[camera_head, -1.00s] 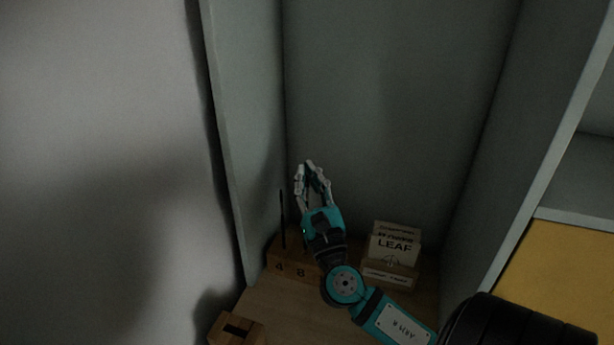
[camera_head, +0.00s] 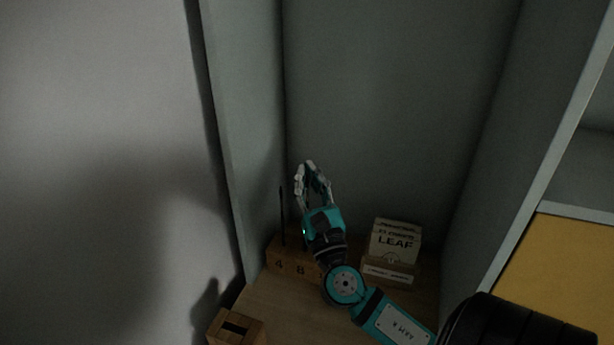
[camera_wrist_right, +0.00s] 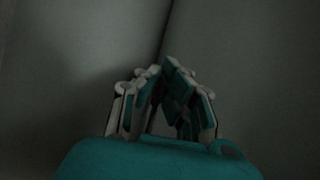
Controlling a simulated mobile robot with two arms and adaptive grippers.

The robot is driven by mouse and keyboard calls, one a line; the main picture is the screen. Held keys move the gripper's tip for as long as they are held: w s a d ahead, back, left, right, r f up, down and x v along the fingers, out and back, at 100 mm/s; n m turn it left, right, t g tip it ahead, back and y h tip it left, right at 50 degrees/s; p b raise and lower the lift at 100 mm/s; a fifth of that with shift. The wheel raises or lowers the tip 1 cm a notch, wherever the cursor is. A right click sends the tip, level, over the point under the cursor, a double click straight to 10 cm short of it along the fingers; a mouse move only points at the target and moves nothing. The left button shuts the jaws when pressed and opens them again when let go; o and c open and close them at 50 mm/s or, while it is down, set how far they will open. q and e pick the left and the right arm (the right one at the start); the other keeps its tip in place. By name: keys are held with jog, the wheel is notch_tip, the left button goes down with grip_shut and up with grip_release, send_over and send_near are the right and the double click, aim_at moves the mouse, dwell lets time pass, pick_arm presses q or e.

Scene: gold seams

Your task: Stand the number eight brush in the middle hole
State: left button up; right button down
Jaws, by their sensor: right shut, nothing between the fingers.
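A wooden block (camera_head: 285,262) marked 4 and 8 stands on the shelf floor at the back left. A thin dark brush (camera_head: 282,215) stands upright in it above the 4. My right gripper (camera_head: 309,166) points up above the block's right part, its fingers together and empty. It also shows shut in the right wrist view (camera_wrist_right: 163,68), with only grey walls behind it. My right arm hides the block's right end. Something dark stands by the 8, but I cannot tell whether it is the number eight brush. My left gripper is out of view.
A wooden holder with cards, one reading LEAF (camera_head: 394,243), stands right of my arm. A slotted wooden box (camera_head: 236,328) is at the front left. Grey panels close in the left, back and right. A yellow surface (camera_head: 560,275) lies beyond the right panel.

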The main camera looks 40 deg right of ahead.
aim_at(308, 196)
jog(key=shift+f, duration=0.4)
jog(key=shift+f+b, duration=0.15)
jog(key=shift+b, duration=0.2)
jog(key=shift+d+f+b, duration=0.1)
jog(key=shift+f+b, duration=1.2)
jog(key=shift+f, duration=0.05)
